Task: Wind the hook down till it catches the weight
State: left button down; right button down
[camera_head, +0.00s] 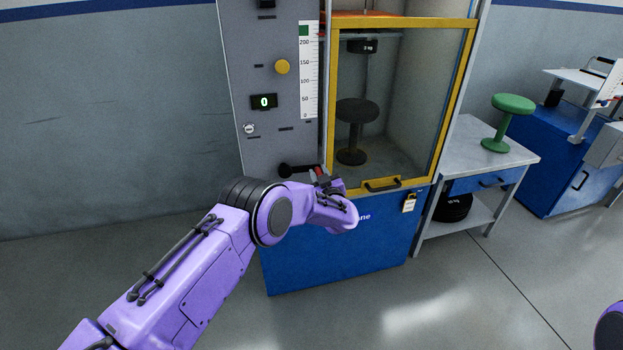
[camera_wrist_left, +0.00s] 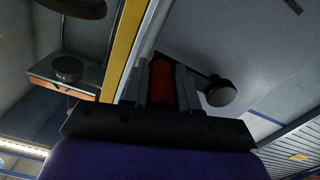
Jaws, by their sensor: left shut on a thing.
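My left gripper (camera_head: 324,179) is at the lower right of the machine's grey panel, in front of the cabinet. In the left wrist view, its fingers (camera_wrist_left: 163,84) are shut on a red grip (camera_wrist_left: 162,80). A black crank with a round knob (camera_head: 285,170) is beside it; a black knob (camera_wrist_left: 220,95) also shows in the wrist view. Behind the yellow-framed window, a black weight (camera_head: 363,46) marked in kg is high up, with a thin rod near it. A black stool (camera_head: 357,111) stands below it. I cannot make out the hook. My right gripper is out of view.
The panel has a display (camera_head: 264,102) reading 0, a yellow button (camera_head: 282,67) and a scale (camera_head: 308,75). A side table (camera_head: 470,150) with a green stool (camera_head: 512,104) stands right. The floor in front is clear.

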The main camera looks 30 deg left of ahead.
pick_arm(q)
jog(key=c, duration=0.9)
grip_release()
jog(key=shift+w+r, duration=0.15)
jog(key=shift+r, duration=0.3)
jog(key=shift+o, duration=0.2)
jog(key=shift+f, duration=0.1)
jog(key=shift+s+d+f, duration=0.1)
jog(key=shift+s+d, duration=0.2)
jog(key=shift+s, duration=0.05)
jog(key=v, duration=0.9)
jog(key=shift+s+d, duration=0.25)
jog(key=shift+s, duration=0.05)
